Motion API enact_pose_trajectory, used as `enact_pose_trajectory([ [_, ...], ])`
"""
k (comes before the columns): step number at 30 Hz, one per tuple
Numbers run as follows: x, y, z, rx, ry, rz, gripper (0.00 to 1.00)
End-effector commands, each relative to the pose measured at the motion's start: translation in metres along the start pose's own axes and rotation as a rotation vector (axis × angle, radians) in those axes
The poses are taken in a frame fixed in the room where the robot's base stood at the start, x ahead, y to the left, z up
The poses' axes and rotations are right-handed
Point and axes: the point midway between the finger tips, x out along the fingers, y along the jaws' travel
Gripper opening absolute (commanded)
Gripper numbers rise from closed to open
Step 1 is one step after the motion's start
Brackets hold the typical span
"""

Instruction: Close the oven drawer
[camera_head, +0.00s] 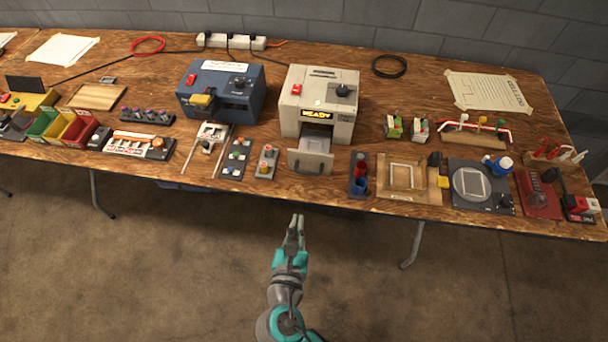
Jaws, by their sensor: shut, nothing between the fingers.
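The beige oven (318,92) stands on the wooden bench near the middle. It has a red button, a dark knob and a lit "READY" label on its front. Its drawer (310,162) is pulled out toward me, and the drawer's front panel with a dark handle stands near the bench's front edge. My gripper (297,220) is shut and empty. In the picture it lies below the drawer front, over the floor in front of the bench, apart from the drawer.
A blue machine (222,90) is left of the oven. The floor (180,260) before the bench is clear apart from table legs.

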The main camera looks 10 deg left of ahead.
Motion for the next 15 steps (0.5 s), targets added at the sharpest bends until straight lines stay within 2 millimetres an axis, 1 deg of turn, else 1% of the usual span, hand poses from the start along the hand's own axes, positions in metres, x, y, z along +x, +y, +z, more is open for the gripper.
enact_pose_trajectory([
  [3,0.000,-0.002,0.001,-0.015,0.001,-0.011,0.00],
  [7,0.013,-0.002,0.001,-0.014,0.002,-0.013,0.00],
  [11,0.034,-0.003,0.001,-0.013,0.000,-0.014,0.00],
  [15,0.060,-0.003,0.001,-0.013,0.001,-0.014,0.00],
])
